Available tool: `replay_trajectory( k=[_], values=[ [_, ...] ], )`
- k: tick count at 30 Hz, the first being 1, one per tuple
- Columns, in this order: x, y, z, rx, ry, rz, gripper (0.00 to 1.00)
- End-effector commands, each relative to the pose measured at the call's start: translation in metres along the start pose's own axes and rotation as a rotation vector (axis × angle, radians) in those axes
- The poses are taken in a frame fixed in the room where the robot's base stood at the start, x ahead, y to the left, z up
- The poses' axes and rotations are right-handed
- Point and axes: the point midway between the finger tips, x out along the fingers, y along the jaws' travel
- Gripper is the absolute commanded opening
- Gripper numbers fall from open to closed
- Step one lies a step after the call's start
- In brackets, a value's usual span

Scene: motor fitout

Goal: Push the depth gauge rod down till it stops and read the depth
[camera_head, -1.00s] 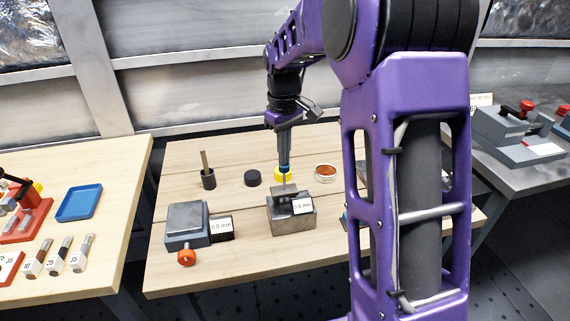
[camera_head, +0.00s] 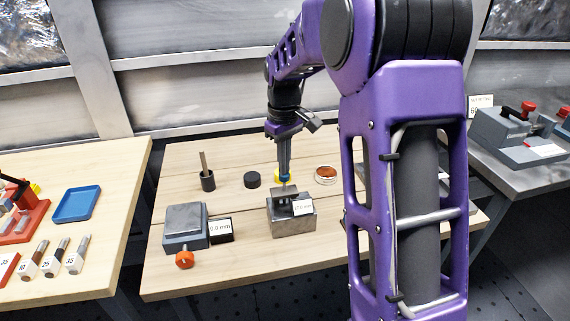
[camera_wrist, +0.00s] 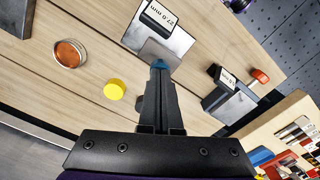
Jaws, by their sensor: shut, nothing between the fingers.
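The depth gauge sits on a grey metal block (camera_head: 293,223) on the middle wooden table. Its small white display (camera_head: 303,208) also shows in the wrist view (camera_wrist: 160,17), upside down, and reads about 27.0 mm. My gripper (camera_head: 285,179) is shut and empty, pointing down with its tips right over the gauge. In the wrist view the blue fingertips (camera_wrist: 159,65) lie over the gauge's grey plate (camera_wrist: 158,50). The fingers hide the rod, so I cannot tell its contact or whether it is at its stop.
A grey device (camera_head: 186,226) with a 0.0 mm display and an orange knob (camera_head: 184,260) stands to the left. My arm covers the table's right side.

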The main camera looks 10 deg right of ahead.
Motion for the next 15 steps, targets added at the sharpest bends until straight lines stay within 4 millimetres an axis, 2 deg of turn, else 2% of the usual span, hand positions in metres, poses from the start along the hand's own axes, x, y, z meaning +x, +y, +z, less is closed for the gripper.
replay_trajectory(
  k=[15],
  values=[
    [-0.039,0.0,0.0,0.0,0.001,0.0,0.0]
  ],
)
